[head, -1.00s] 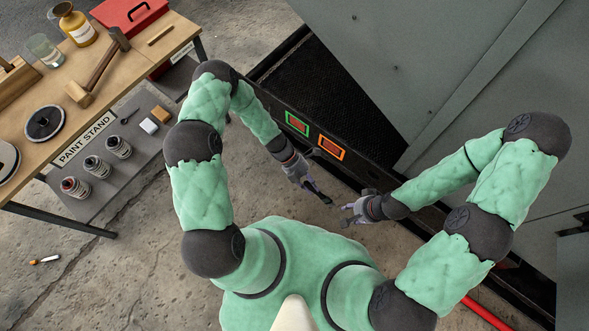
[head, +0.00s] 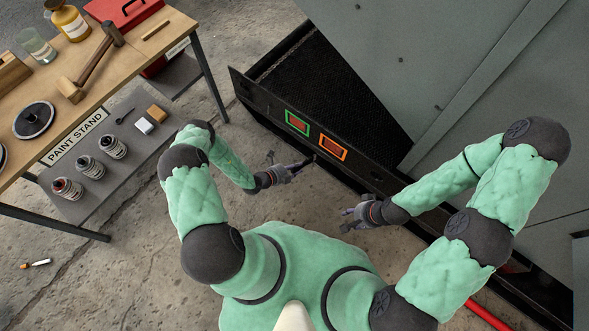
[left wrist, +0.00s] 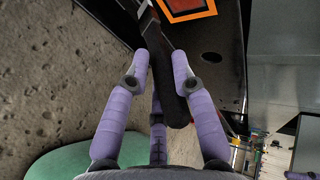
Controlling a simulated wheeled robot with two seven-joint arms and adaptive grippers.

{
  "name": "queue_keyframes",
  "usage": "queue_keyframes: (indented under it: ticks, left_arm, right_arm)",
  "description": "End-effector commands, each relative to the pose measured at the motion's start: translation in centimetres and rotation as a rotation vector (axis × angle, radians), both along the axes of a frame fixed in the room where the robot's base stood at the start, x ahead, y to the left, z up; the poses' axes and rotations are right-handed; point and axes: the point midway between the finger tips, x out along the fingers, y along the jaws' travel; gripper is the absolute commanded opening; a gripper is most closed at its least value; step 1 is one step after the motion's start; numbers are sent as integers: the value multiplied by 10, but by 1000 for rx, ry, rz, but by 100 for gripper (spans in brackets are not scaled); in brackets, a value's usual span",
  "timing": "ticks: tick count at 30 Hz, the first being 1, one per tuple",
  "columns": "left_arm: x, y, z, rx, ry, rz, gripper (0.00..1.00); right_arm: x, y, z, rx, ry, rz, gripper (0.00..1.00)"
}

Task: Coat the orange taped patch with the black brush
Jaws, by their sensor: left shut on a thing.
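The orange taped patch (head: 333,147), a reddish rectangle framed in orange, is on the dark front panel of the grey enclosure. Its corner shows at the top of the left wrist view (left wrist: 188,8). My left gripper (head: 290,170) is shut on the black brush (left wrist: 167,70), whose dark handle runs between the fingers and up out of the left wrist view. In the head view the brush is small and dark, pointing toward the panel below the orange patch; contact cannot be told. My right gripper (head: 348,217) is empty with fingers apart, near the panel's lower right.
A green taped patch (head: 297,122) sits left of the orange one. The paint stand (head: 120,165) at the left holds several small jars and blocks. A wooden bench (head: 90,85) stands beyond it. Bare concrete floor (head: 150,265) lies between stand and enclosure.

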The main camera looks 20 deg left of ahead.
Motion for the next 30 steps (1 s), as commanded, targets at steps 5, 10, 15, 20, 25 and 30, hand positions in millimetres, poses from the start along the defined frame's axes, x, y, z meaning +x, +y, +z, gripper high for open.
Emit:
queue_keyframes:
  ticks: [5, 10, 15, 20, 25, 30]
  left_arm:
    - [5, 4, -5, -2, -9, 33, 0]
    - [18, -1, -5, 0, -10, 29, 0]
    - [33, -7, -5, -2, -8, 28, 0]
    - [46, -11, -5, 0, -8, 29, 0]
    - [54, -15, -5, -2, -7, 30, 0]
    - [57, -16, -5, -2, -6, 30, 0]
  right_arm:
    - [0, 0, -2, 0, 0, 0, 40]
    - [0, 0, -4, 0, 0, 0, 40]
    - [0, 0, -7, 0, 0, 0, 40]
    - [0, 0, -10, 0, 0, 0, 40]
    - [0, 0, -12, 0, 0, 0, 40]
    - [0, 0, -12, 0, 0, 0, 40]
